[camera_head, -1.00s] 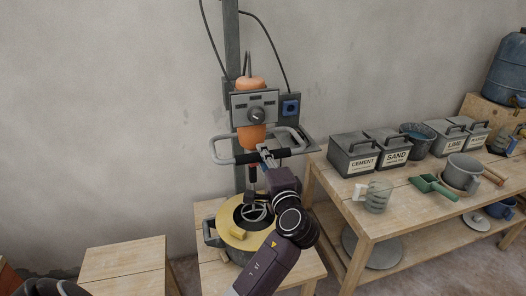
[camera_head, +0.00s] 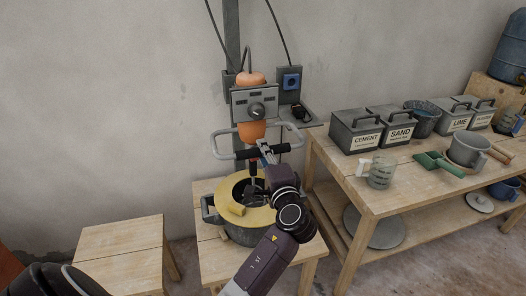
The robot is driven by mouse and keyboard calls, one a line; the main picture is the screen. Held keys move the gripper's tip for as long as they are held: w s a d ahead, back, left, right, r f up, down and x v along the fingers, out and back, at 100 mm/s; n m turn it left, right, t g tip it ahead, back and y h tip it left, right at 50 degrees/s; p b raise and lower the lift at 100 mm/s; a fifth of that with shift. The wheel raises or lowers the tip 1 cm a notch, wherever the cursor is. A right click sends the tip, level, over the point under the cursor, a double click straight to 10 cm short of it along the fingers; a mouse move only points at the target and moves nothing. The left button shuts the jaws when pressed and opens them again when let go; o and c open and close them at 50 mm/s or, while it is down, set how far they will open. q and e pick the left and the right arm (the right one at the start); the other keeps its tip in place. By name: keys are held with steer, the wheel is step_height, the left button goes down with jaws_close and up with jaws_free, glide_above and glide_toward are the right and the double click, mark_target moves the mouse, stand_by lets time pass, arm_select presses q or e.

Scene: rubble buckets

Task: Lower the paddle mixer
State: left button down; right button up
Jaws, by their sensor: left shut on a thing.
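The paddle mixer (camera_head: 252,131) has an orange motor, a grey control box with a knob, and a looped handlebar. It hangs upright on a post against the wall. My left gripper (camera_head: 262,151) is shut on the black grip of its handlebar. The shaft drops into the dark bucket (camera_head: 213,216) with a yellow ring lid (camera_head: 262,216), on a small wooden table. The paddle is mostly hidden inside the bucket and behind my arm. My right gripper is not in view.
A blue socket (camera_head: 291,81) is on the wall. An empty stool (camera_head: 120,248) stands left.

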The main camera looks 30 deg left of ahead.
arm_select(q)
steer(key=c, duration=1.7)
jaws_free()
steer(key=shift+d, duration=0.1)
steer(key=v, duration=1.2)
